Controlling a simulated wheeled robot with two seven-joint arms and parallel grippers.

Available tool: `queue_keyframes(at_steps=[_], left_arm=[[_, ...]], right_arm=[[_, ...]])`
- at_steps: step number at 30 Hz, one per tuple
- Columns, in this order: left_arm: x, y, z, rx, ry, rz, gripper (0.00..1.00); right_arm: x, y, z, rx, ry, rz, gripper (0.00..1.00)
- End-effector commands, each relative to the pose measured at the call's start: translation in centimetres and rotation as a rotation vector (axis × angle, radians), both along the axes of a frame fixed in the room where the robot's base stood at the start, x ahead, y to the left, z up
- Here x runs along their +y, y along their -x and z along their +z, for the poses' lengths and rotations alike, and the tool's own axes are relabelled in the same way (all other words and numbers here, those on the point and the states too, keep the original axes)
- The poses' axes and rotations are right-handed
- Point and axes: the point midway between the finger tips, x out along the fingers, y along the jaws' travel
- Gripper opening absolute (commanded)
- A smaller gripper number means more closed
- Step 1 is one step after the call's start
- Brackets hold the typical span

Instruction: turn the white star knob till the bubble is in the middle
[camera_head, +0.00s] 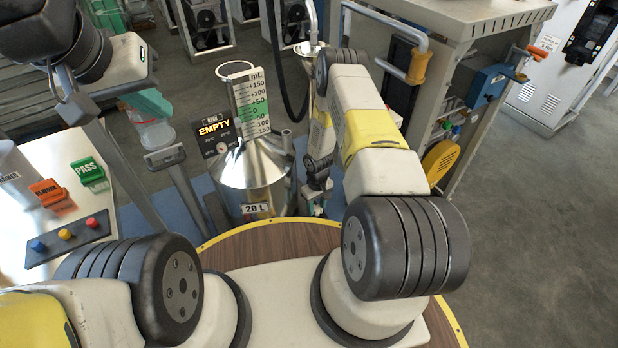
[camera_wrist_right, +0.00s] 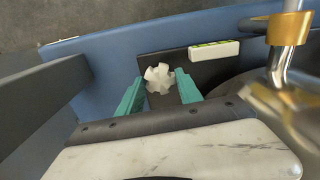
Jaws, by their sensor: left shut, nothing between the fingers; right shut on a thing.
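The white star knob (camera_wrist_right: 159,79) sits on a dark plate in the right wrist view. My right gripper (camera_wrist_right: 160,90) has its teal fingers on either side of the knob and is shut on it. In the head view this gripper (camera_head: 318,208) is low beside the steel measuring can (camera_head: 252,168). A white level with a yellow-green vial (camera_wrist_right: 213,50) lies just right of the knob. The vial is too small to tell where the bubble is. My left gripper (camera_head: 150,103) is shut and empty at the upper left, above the table.
The can carries a graduated scale (camera_head: 252,102) and an EMPTY display (camera_head: 215,137). A brass-collared pipe (camera_wrist_right: 288,28) is close on the right in the wrist view. A white table (camera_head: 70,160) with PASS (camera_head: 89,173) and orange blocks stands left. A workbench (camera_head: 455,30) stands right.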

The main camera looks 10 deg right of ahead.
Motion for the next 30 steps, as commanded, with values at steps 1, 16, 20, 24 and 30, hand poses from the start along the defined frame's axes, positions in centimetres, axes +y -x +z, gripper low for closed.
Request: queue_keyframes(at_steps=[1, 16, 20, 24, 30], left_arm=[[0.0, 0.0, 0.0, 0.0, 0.0, 0.0, 0.0], [0.0, 0.0, 0.0, 0.0, 0.0, 0.0, 0.0], [0.0, 0.0, 0.0, 0.0, 0.0, 0.0, 0.0], [0.0, 0.0, 0.0, 0.0, 0.0, 0.0, 0.0], [0.0, 0.0, 0.0, 0.0, 0.0, 0.0, 0.0]], right_arm=[[0.0, -0.02, 0.06, 0.0, 0.0, 0.007, 0.02], [0.0, -0.04, 0.06, 0.0, 0.0, 0.016, 0.52], [0.0, -0.03, 0.05, 0.0, 0.0, 0.015, 0.64], [0.0, -0.02, 0.03, 0.0, 0.0, 0.015, 0.64], [-0.02, -0.12, 0.8, -0.002, 0.0, 0.015, 0.64]])
